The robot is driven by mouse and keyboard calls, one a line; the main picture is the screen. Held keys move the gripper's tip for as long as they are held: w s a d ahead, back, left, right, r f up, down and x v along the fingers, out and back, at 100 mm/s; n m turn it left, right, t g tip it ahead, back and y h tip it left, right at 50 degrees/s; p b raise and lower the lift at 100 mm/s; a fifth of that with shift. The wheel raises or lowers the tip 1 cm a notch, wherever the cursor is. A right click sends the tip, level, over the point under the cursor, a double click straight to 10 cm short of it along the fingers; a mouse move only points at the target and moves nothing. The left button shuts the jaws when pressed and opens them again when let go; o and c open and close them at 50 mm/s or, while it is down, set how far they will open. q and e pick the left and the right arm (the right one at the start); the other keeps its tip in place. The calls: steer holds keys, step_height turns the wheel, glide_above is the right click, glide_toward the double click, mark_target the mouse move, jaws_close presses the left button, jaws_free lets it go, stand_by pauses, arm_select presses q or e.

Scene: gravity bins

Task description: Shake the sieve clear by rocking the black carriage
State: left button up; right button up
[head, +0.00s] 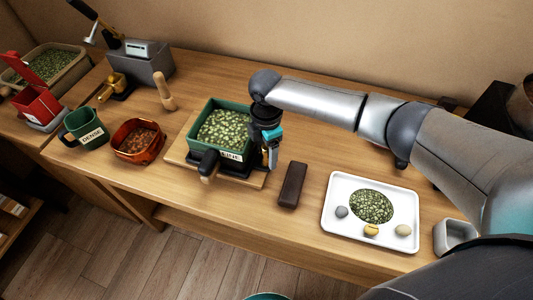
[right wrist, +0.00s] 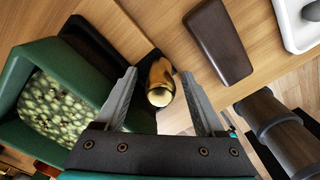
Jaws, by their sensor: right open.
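The green sieve box (head: 192,133) holds pale green granules and stands on a wooden board. It also shows at the left of the right wrist view (right wrist: 90,78). The black carriage (head: 256,166) lies under and beside it; its black part also shows in the right wrist view (right wrist: 140,117). A brass-coloured knob (right wrist: 160,84) stands out from the black part. My right gripper (head: 272,165) is at the right side of the sieve, pointing down. Its open fingers (right wrist: 163,90) appear on either side of the knob, with visible gaps. My left gripper is out of view.
A dark brown block (head: 292,185) lies just right of the carriage. A white tray (head: 335,230) with a green pile and several small lumps is further right. An orange bowl (head: 127,154), a green mug (head: 84,128) and a wooden pestle (head: 165,92) stand to the left.

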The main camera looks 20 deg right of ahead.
steer(key=shift+f, duration=0.5)
jaws_close()
stand_by(1.2)
